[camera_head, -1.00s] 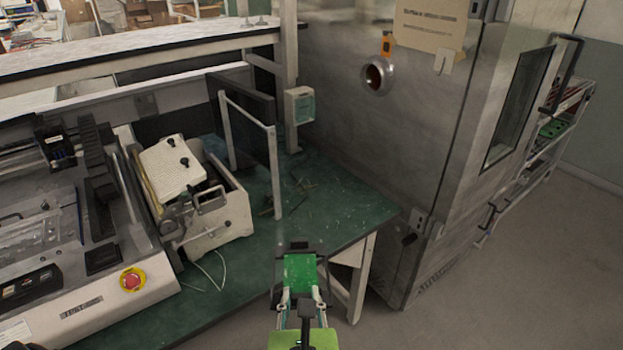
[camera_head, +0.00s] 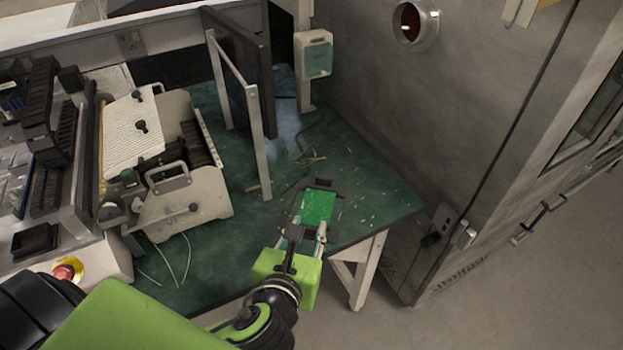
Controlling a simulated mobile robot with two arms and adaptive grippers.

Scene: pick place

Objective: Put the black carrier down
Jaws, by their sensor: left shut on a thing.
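The black carrier (camera_head: 324,184) is a small dark frame with a bright green board (camera_head: 316,207) in it. It is at the front right part of the green bench top (camera_head: 370,190). My left gripper (camera_head: 308,232) is shut on the carrier's near edge, its pale fingers at the near corners. I cannot tell whether the carrier touches the bench top or is slightly above it. My right gripper is not in view.
A white benchtop machine (camera_head: 165,170) stands left of the carrier, with loose white wires in front. An upright frame panel (camera_head: 240,115) stands behind it. A large grey metal cabinet (camera_head: 450,120) is at the right.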

